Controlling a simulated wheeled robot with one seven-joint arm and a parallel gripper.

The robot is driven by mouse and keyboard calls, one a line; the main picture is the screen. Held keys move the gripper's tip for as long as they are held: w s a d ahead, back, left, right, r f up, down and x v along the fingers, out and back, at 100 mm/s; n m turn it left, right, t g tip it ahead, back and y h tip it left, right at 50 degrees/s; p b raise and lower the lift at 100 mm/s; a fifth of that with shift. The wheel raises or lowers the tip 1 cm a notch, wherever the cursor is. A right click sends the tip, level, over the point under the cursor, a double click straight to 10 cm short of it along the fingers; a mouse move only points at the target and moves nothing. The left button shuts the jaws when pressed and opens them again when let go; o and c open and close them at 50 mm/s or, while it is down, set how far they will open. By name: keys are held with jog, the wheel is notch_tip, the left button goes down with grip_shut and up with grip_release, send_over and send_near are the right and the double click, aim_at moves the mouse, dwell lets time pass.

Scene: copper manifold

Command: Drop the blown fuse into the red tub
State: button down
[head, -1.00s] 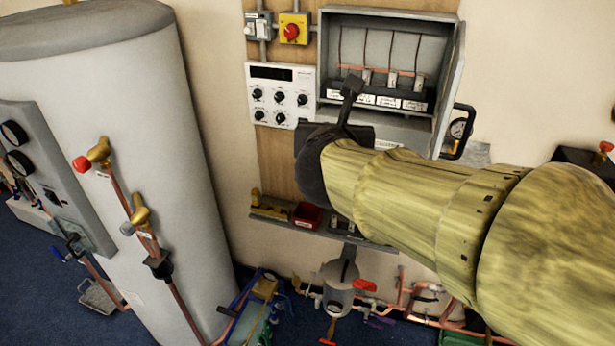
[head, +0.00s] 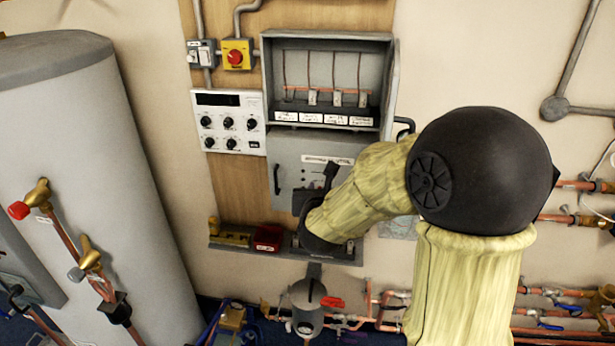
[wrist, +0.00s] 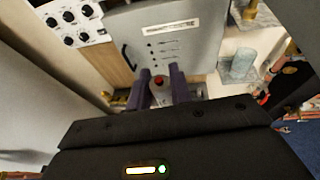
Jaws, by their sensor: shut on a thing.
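My gripper (wrist: 159,76) shows in the wrist view with two dark fingers apart, shut on a small pale piece (wrist: 159,97) that I take to be the blown fuse. A red spot shows at the fingertips; I cannot tell whether it belongs to the fuse. In the head view my gripper (head: 330,172) is low in front of the grey panel, and my wrist hides the fuse. The red tub (head: 268,238) sits on the wall shelf, left of and below my gripper, apart from it.
The open fuse box (head: 328,50) is above; pale holders hang under three wires, none under the leftmost. A brass-coloured block (head: 230,234) stands left of the tub on the shelf (head: 285,250). A valve (head: 308,300) and pipes are below. A large tank (head: 75,150) is left.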

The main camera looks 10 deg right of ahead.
jog(key=w+d+f+n+y, duration=0.1)
jog(key=d+f+y, duration=0.15)
jog(key=f, duration=0.95)
jog(key=w+d+f+n+y, duration=0.1)
jog(key=d+f, duration=0.3)
jog(key=f, duration=0.7)
jog(key=s+a+f, duration=0.2)
jog(key=s+f, duration=0.3)
jog(key=f, duration=0.2)
jog(key=s+a+f, duration=0.2)
jog(key=s+f, duration=0.3)
jog(key=f, duration=0.3)
jog(key=shift+a+f+h, duration=0.15)
jog(key=shift+a+h, duration=0.1)
jog(key=shift+h, duration=0.1)
jog(key=shift+w, duration=0.1)
